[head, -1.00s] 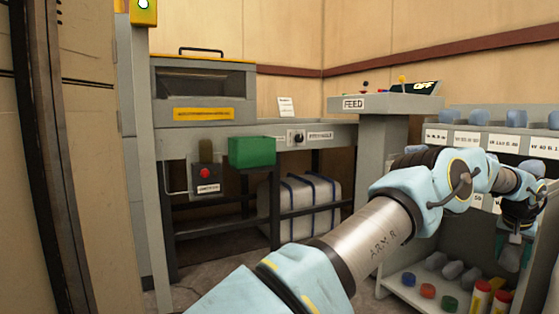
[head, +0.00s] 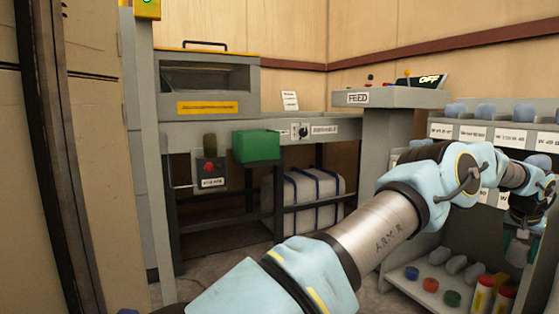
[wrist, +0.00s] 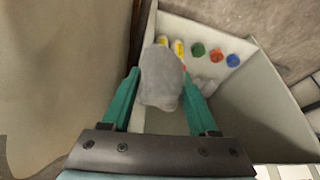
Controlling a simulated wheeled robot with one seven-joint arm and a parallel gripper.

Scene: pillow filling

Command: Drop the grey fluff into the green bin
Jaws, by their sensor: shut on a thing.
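The green bin (head: 256,146) hangs at the front of the grey workbench, left of centre in the head view. My gripper (wrist: 160,88) is shut on the grey fluff (wrist: 161,80), which sits between its two green fingers in the wrist view. In the head view my gripper (head: 517,250) is at the far right, in front of the shelf unit and well away from the bin. The fluff is hard to make out there. The inside of the bin is hidden from this angle.
The shelf unit (head: 400,278) at right holds grey-blue lumps in labelled compartments; its bottom shelf bears coloured caps and yellow-labelled bottles (head: 482,294). A control box with a red button (head: 209,168) is left of the bin. A FEED console (head: 385,97) stands between bench and shelves.

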